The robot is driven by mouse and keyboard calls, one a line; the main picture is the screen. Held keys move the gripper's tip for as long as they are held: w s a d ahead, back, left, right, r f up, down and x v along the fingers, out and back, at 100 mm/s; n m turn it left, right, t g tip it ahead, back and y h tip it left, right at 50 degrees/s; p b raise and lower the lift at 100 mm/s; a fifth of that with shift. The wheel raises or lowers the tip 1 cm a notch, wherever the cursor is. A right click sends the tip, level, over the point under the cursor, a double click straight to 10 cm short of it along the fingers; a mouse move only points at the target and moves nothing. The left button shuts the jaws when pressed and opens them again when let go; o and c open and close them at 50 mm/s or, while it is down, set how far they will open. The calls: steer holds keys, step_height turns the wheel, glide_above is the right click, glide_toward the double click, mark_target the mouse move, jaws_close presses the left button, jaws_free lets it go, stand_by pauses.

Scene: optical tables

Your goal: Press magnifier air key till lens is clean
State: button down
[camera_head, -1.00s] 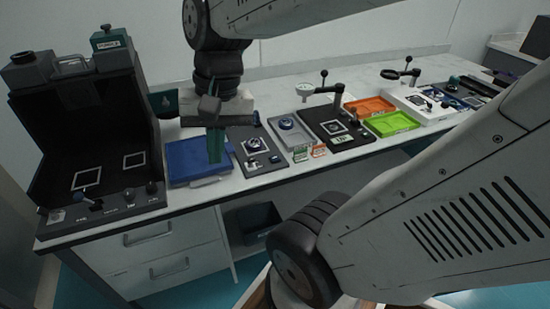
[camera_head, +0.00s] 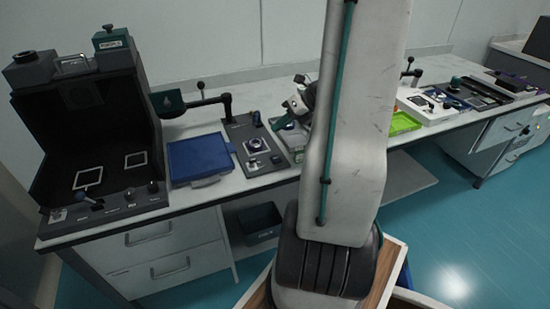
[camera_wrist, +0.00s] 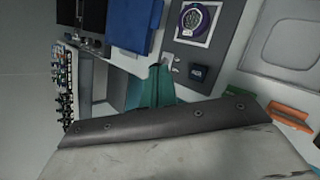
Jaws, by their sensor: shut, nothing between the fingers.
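A dark panel (camera_head: 239,130) stands on the bench right of the blue case. It bears a round purple-rimmed lens (camera_head: 257,145) in a white square frame, with small controls (camera_head: 254,167) in front. In the wrist view the lens (camera_wrist: 194,18) is at the top, with a dark key (camera_wrist: 199,72) below it and small pale parts to its left. Whether the lens is clean is too small to tell. My gripper (camera_wrist: 158,72) has teal fingers, shut and empty, in front of the panel's lower left in that view.
A blue case (camera_head: 200,157) lies left of the panel. A dark open-fronted booth (camera_head: 82,120) stands at the far left. A jointed black arm (camera_head: 205,101) stands behind the panel. A green tray (camera_head: 403,124) is to the right. My arm hides the middle of the bench.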

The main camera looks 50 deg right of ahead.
mark_target(280, 158)
steer(key=shift+f, duration=4.4)
steer(key=shift+f, duration=0.1)
steer(key=shift+f, duration=0.3)
steer(key=shift+f, duration=0.4)
steer(key=shift+r, duration=0.85)
